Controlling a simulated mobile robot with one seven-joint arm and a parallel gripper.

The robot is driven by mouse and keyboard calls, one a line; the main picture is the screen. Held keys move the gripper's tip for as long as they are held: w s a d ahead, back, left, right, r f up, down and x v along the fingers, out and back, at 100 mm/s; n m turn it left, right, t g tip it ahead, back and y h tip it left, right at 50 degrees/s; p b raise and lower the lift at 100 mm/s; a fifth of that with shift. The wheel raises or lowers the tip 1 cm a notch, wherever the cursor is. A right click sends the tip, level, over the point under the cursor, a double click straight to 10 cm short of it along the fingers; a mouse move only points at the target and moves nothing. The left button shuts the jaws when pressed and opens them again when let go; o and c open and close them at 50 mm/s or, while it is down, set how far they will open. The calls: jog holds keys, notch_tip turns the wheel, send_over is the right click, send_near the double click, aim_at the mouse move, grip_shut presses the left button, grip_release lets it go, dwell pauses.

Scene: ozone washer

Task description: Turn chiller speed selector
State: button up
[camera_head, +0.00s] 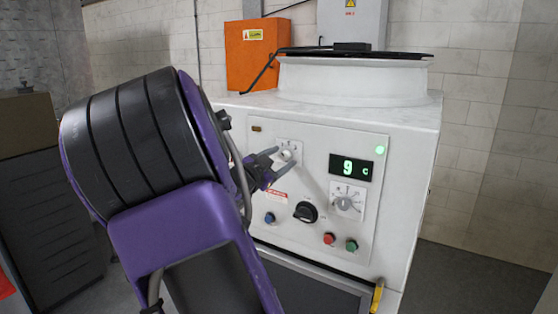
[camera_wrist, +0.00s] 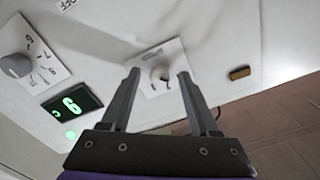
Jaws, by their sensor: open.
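A small pale selector knob (camera_head: 286,155) on a white plate sits at the upper left of the machine's front panel (camera_head: 325,160). In the wrist view the knob (camera_wrist: 160,74) lies between my fingertips, with a dark pointer mark. My gripper (camera_head: 279,158) is open, with its fingers reaching toward this knob; I cannot tell whether they touch it. Another grey dial (camera_head: 347,203) with numbers sits at the right of the panel and also shows in the wrist view (camera_wrist: 16,66). No label readable here tells which one is the chiller speed selector.
A green display (camera_head: 351,167) reads 9 C. Below are a black rotary knob (camera_head: 306,211), a blue button (camera_head: 270,218), a red button (camera_head: 329,239) and a green button (camera_head: 351,246). An orange box (camera_head: 252,62) hangs behind the machine. Floor at right is clear.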

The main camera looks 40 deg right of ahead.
jog(key=shift+d, duration=0.1)
grip_shut()
dwell(0.3)
jog(key=shift+f+b, duration=0.1)
jog(key=shift+b, duration=0.2)
jog(key=m+b, duration=0.3)
jog(key=m, duration=0.1)
jog(key=shift+f, duration=0.15)
jog(key=m+b, duration=0.4)
jog(key=shift+r+m+b, duration=0.2)
jog(key=shift+m+b, duration=0.1)
dwell(0.3)
